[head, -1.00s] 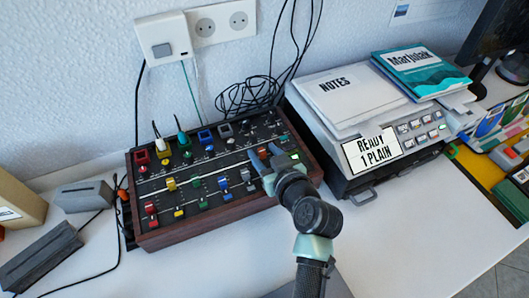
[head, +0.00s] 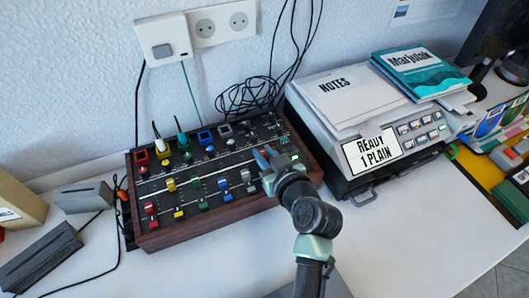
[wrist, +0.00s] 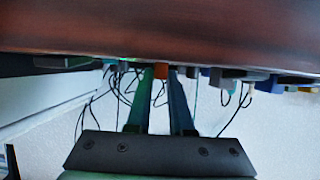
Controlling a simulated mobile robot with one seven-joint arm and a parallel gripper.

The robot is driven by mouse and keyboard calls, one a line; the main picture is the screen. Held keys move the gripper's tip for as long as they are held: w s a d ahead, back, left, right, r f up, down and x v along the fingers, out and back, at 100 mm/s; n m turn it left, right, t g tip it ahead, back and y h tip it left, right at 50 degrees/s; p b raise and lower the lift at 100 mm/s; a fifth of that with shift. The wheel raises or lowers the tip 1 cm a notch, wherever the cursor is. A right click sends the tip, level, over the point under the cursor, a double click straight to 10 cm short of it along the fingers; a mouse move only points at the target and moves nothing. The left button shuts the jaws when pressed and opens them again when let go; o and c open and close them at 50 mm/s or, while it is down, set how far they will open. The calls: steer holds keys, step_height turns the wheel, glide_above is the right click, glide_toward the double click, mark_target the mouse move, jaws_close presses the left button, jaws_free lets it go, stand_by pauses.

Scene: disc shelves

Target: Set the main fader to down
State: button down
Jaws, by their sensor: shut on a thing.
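The mixer (head: 200,222) is a dark panel in a wooden case with coloured knobs and faders. My gripper (head: 266,156) is over the right end of its panel. The wrist view looks along the wooden case, with the panel hidden. In the head view the fingers hide the cap and its slot, so I cannot tell the fader's exact position.
Red, yellow, green, blue and grey faders stand left of my gripper, the grey fader (head: 247,177) closest. The printer (head: 372,152) with papers stands close on the right. Black cables (head: 245,95) hang behind. The white table (head: 420,240) in front is clear.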

stand_by(0.9)
steer(key=shift+s+d, duration=0.25)
steer(key=shift+s, duration=0.35)
steer(key=shift+s+d, duration=0.25)
steer(key=shift+s, duration=0.4)
steer(key=shift+s+d, duration=0.25)
steer(key=shift+s, duration=0.35)
steer(key=c, duration=0.8)
jaws_free()
steer(key=v, duration=1.3)
steer(key=shift+p, duration=0.3)
steer(key=shift+w+d, duration=0.1)
steer(key=shift+w, duration=0.05)
